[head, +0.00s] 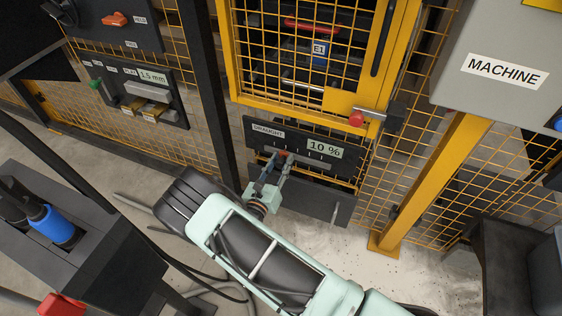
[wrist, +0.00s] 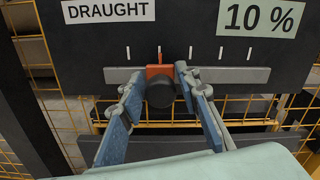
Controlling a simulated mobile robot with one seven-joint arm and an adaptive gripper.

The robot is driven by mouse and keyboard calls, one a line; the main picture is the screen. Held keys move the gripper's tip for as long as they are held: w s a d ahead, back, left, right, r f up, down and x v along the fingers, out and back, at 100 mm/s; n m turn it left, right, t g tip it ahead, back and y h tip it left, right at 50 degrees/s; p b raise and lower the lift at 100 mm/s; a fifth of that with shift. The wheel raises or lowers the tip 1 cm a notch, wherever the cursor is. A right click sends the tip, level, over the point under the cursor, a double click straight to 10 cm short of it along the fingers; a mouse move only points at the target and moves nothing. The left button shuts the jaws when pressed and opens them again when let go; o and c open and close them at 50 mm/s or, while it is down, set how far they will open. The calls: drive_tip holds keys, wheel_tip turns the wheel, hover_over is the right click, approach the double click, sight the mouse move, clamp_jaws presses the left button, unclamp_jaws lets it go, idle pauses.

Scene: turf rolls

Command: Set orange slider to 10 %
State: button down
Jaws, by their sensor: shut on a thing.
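The orange slider (wrist: 159,71) sits on a grey horizontal rail (wrist: 233,75) on the dark DRAUGHT panel (wrist: 285,48). In the wrist view its orange top is in line with the second tick mark from the left. A dark round knob (wrist: 161,93) sticks out from it. My gripper (head: 281,156) is shut on the slider, with one finger on each side of the knob. The display (wrist: 262,18) reads 10 %. In the head view the slider (head: 289,154) is partly hidden by my fingers.
A yellow mesh door (head: 383,40) with a red-tipped latch (head: 356,118) is above the panel. A 1.5 mm panel (head: 173,99) is at the left, and a grey MACHINE box (head: 500,98) at the right. Yellow mesh and a dark plate (head: 318,200) lie below the rail.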

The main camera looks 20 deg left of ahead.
drive_tip(key=shift+a+f, duration=0.1)
drive_tip(key=shift+a, duration=0.05)
drive_tip(key=c, duration=1.6)
unclamp_jaws()
approach(286, 131)
drive_tip(key=w, duration=0.5)
drive_tip(key=shift+w+d, duration=0.2)
drive_tip(key=shift+d, duration=0.05)
